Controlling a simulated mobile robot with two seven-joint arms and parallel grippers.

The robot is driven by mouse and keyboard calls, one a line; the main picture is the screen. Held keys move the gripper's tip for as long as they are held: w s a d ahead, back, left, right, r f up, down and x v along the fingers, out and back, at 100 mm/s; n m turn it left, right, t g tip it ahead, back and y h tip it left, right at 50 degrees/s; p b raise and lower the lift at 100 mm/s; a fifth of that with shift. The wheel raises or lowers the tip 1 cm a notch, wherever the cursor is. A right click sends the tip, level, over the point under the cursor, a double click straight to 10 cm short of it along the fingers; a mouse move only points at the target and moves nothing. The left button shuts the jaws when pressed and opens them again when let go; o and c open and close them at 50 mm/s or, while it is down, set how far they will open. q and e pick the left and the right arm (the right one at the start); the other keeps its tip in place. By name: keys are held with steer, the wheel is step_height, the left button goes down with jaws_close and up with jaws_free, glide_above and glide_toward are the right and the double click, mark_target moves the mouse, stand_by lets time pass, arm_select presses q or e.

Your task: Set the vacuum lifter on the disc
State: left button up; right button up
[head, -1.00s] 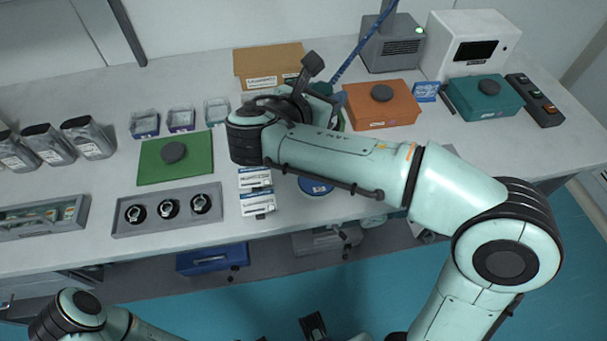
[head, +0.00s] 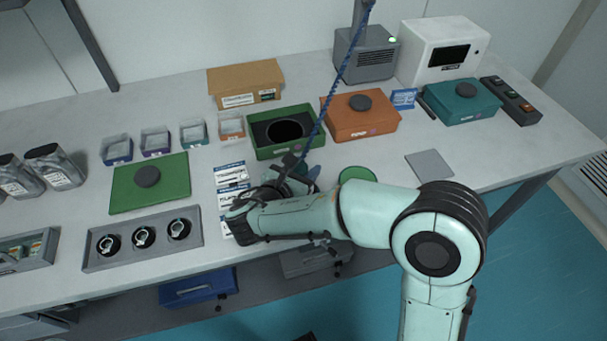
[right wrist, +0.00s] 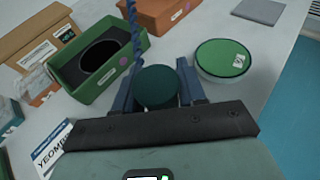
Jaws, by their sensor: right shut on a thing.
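My right gripper (head: 300,182) is low over the front part of the table. In the right wrist view its blue fingers (right wrist: 160,92) are shut on a dark green round-topped piece (right wrist: 157,87), which I take for the vacuum lifter. A blue coiled hose (head: 325,108) runs from the gripper up past the grey unit. A black disc (head: 285,131) lies flat in the open green box (head: 257,148), behind the gripper and apart from it; it also shows in the right wrist view (right wrist: 99,56). The lifter's underside is hidden. My left gripper is out of view.
A round green-topped container (head: 357,174) stands right of the gripper. White labelled boxes (head: 230,172) stand left of it. An orange box (head: 361,119) is right of the green box. A green lid (head: 125,196) lies at left. A grey plate (head: 429,165) lies at right.

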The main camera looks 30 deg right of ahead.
steer(key=shift+f, duration=0.65)
steer(key=shift+f, duration=0.2)
steer(key=o, duration=1.2)
steer(key=shift+r, duration=0.1)
steer(key=shift+s+a+r, duration=0.1)
steer(key=shift+a+r, duration=0.1)
steer(key=p+v, duration=0.1)
steer(key=v, duration=1)
steer(key=shift+s+a, duration=0.2)
steer(key=shift+s, duration=0.05)
